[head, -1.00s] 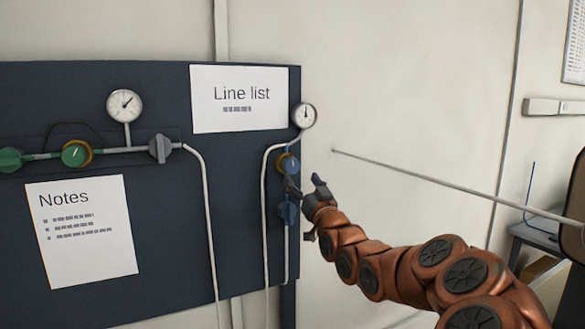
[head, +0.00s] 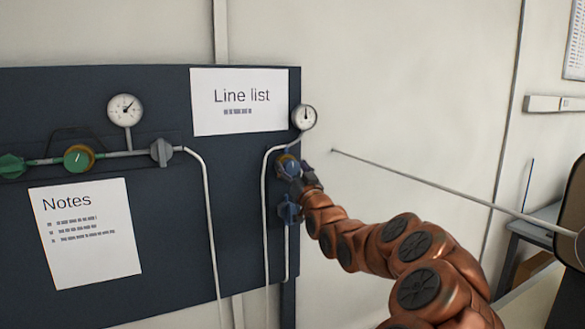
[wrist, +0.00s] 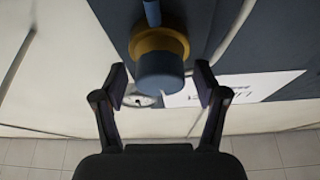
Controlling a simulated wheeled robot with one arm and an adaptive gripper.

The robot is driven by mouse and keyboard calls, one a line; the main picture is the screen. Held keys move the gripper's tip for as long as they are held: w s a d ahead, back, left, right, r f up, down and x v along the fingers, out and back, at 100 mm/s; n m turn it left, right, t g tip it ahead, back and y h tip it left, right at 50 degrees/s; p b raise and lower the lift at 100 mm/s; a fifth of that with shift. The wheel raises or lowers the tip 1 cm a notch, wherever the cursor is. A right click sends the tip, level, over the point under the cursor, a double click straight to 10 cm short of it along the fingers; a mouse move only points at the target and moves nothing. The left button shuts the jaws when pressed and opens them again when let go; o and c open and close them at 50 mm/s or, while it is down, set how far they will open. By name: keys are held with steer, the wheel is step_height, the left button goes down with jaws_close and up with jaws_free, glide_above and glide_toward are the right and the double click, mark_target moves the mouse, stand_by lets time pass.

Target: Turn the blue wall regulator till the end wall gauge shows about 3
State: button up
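The blue wall regulator (head: 291,166) is a round blue knob with a brass-coloured collar, on the right edge of the dark panel. In the wrist view the blue knob (wrist: 160,72) lies between my two fingers. My gripper (wrist: 160,84) is open, with a gap showing between each finger and the knob. In the head view my gripper (head: 303,177) is at the regulator's lower right and partly covers it. The end wall gauge (head: 304,117) is a small white dial above the regulator. Its needle points roughly upward; the numbers are too small to read.
A blue valve handle (head: 289,210) sits just below the regulator. A green regulator (head: 78,158), another gauge (head: 125,110) and a grey handle (head: 161,152) are further left. Thin pipes run down the panel. A thin rod (head: 430,186) crosses in front of the right wall.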

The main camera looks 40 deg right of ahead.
steer(key=c, duration=1.1)
steer(key=shift+f+b, duration=0.15)
steer(key=shift+b, duration=0.8)
steer(key=shift+n+b, duration=0.3)
steer(key=shift+b, duration=0.1)
steer(key=shift+r, duration=0.2)
steer(key=o, duration=1.1)
